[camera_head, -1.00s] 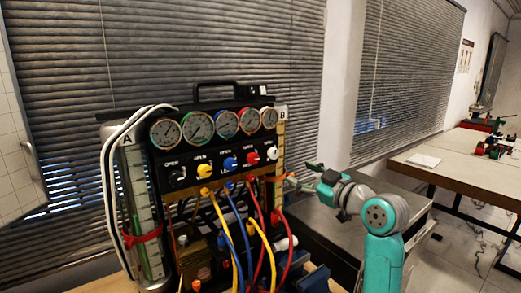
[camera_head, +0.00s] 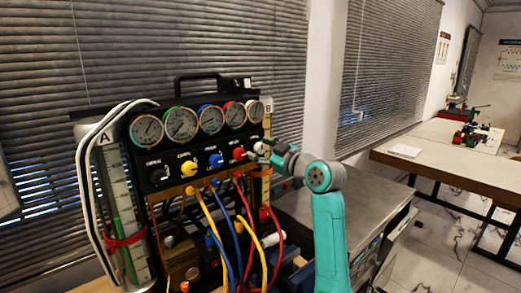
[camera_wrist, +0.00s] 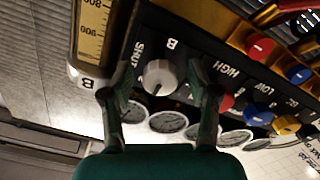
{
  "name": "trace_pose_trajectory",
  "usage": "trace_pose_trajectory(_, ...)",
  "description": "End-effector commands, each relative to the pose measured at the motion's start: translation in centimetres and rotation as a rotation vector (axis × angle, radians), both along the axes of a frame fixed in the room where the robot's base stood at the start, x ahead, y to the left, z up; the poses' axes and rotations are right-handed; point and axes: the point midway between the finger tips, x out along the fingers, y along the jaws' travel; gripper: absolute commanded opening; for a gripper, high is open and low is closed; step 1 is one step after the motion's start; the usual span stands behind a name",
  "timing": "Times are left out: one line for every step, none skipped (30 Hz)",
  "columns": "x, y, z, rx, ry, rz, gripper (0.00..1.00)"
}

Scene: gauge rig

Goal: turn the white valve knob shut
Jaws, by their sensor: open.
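The white valve knob (camera_wrist: 160,76) sits on the black panel (camera_wrist: 180,42), beside printed "SHUT" and "B" lettering that appears upside down in the wrist view. My gripper (camera_wrist: 158,92) is open, with one finger on each side of the knob. I cannot tell whether either finger touches it. In the head view my gripper (camera_head: 261,154) is at the right end of the knob row and largely covers the white knob (camera_head: 258,147). The red knob (camera_head: 239,153) is just left of it.
Blue (camera_head: 215,160) and yellow (camera_head: 189,168) knobs continue the row. Several round gauges (camera_head: 182,123) stand above, and coloured hoses (camera_head: 243,230) hang below. A clear scale column marked B (camera_wrist: 93,35) is close beside the knob. A grey bench (camera_head: 340,215) is at right.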

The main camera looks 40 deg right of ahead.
Motion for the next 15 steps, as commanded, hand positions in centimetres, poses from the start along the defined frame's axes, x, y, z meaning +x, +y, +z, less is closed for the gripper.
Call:
trace_pose_trajectory(0.32, 0.06, 0.05, 0.0, 0.0, 0.001, 0.6)
trace_pose_trajectory(0.45, 0.06, 0.05, 0.0, 0.0, 0.001, 0.6)
trace_pose_trajectory(0.57, 0.05, 0.04, 0.0, -0.001, 0.0, 0.6)
trace_pose_trajectory(0.63, 0.05, 0.04, 0.0, -0.001, 0.0, 0.6)
trace_pose_trajectory(0.67, 0.05, 0.04, 0.0, -0.001, 0.0, 0.6)
trace_pose_trajectory(0.69, 0.04, 0.05, 0.0, -0.001, 0.0, 0.6)
trace_pose_trajectory(0.69, 0.03, 0.04, 0.0, -0.001, 0.0, 0.6)
trace_pose_trajectory(0.68, 0.03, 0.04, 0.0, -0.001, 0.0, 0.6)
trace_pose_trajectory(0.67, 0.02, 0.04, 0.0, -0.001, 0.0, 0.6)
trace_pose_trajectory(0.67, 0.03, 0.04, 0.0, -0.001, 0.0, 0.6)
trace_pose_trajectory(0.67, 0.03, 0.04, 0.0, -0.001, 0.0, 0.6)
trace_pose_trajectory(0.66, 0.02, 0.04, 0.0, -0.001, 0.0, 0.55)
trace_pose_trajectory(0.66, 0.02, 0.03, 0.0, -0.001, 0.0, 0.47)
trace_pose_trajectory(0.65, 0.03, 0.03, 0.0, -0.001, 0.0, 0.4)
trace_pose_trajectory(0.65, 0.02, 0.03, 0.0, -0.001, 0.0, 0.3)
